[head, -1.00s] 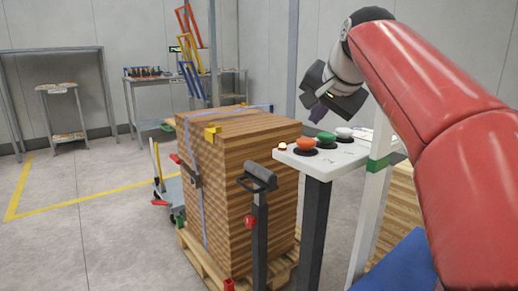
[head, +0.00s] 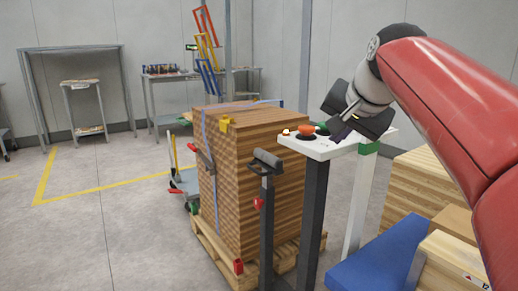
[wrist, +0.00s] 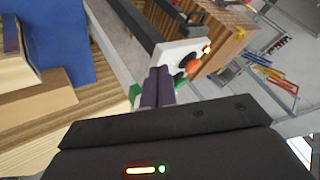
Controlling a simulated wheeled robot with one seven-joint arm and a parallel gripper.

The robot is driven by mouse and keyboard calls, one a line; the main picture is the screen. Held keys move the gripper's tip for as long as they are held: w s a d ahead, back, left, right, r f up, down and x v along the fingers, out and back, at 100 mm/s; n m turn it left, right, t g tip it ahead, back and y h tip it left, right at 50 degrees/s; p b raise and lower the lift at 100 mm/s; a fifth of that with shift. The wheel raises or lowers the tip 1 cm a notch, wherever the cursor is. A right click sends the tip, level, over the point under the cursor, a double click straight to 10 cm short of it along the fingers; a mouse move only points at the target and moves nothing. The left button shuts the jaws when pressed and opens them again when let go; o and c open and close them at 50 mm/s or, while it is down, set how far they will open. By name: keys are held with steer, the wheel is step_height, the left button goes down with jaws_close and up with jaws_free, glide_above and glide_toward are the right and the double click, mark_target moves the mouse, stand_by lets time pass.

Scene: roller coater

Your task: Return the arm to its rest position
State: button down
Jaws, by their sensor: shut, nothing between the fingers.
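My red arm reaches in from the right in the head view. Its dark gripper (head: 339,130) hangs over the white top of the button panel (head: 322,151), tilted down and to the left. The gripper's dark fingers (wrist: 157,88) are together and empty in the wrist view. The orange button (head: 306,131) shows left of the gripper, and a green button (head: 322,128) is partly hidden by it. In the wrist view the panel (wrist: 180,52) lies beyond the fingers. I cannot tell the exact gap between fingers and panel.
A tall strapped wood stack (head: 250,185) stands on a pallet (head: 222,255) left of the panel. A dark post with a handle (head: 266,215) stands in front of it. Pale wood blocks (head: 425,185) and a blue block (head: 375,262) lie right. Open floor (head: 110,235) is left.

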steer(key=s+f+n+g, duration=0.1)
steer(key=s+f+n, duration=0.2)
steer(key=s+f, duration=0.8)
steer(key=s+f+n+g+h, duration=0.1)
steer(key=s+f+n, duration=0.2)
steer(key=s+f, duration=0.9)
step_height(320, 180, down, 4)
steer(key=shift+a+f+g, duration=0.2)
steer(key=shift+f+g, duration=0.05)
steer(key=shift+g, duration=0.15)
